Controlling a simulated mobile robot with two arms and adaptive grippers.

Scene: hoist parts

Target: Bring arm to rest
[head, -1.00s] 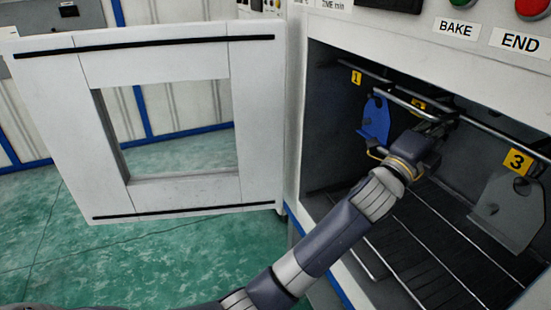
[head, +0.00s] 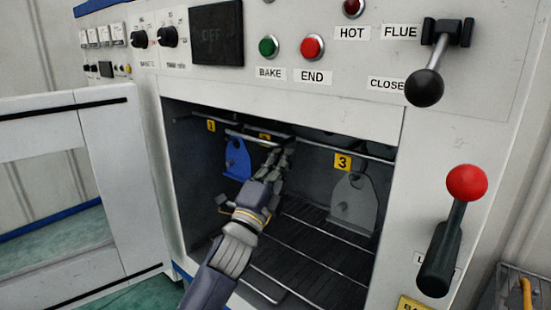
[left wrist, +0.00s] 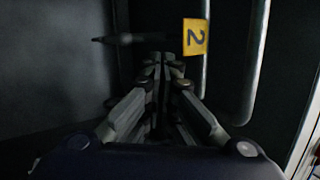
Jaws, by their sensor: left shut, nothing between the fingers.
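My left arm reaches into the open oven (head: 400,200) in the head view. My left gripper (head: 280,158) is inside the chamber near the hanging rails, shut and empty. In the left wrist view the gripper's fingertips (left wrist: 158,62) are together, close to a yellow tag marked 2 (left wrist: 195,37). A blue plate (head: 237,160) hangs under tag 1, left of the gripper. A grey plate (head: 353,204) hangs under tag 3, to the right. My right gripper is not in view.
The open oven door (head: 125,190) stands to the left of the arm. A wire rack (head: 300,240) spans the chamber's lower part. A black-knobbed lever (head: 425,86) and a red-knobbed lever (head: 466,184) stick out on the right. BAKE (head: 268,46) and END (head: 312,47) buttons sit above the opening.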

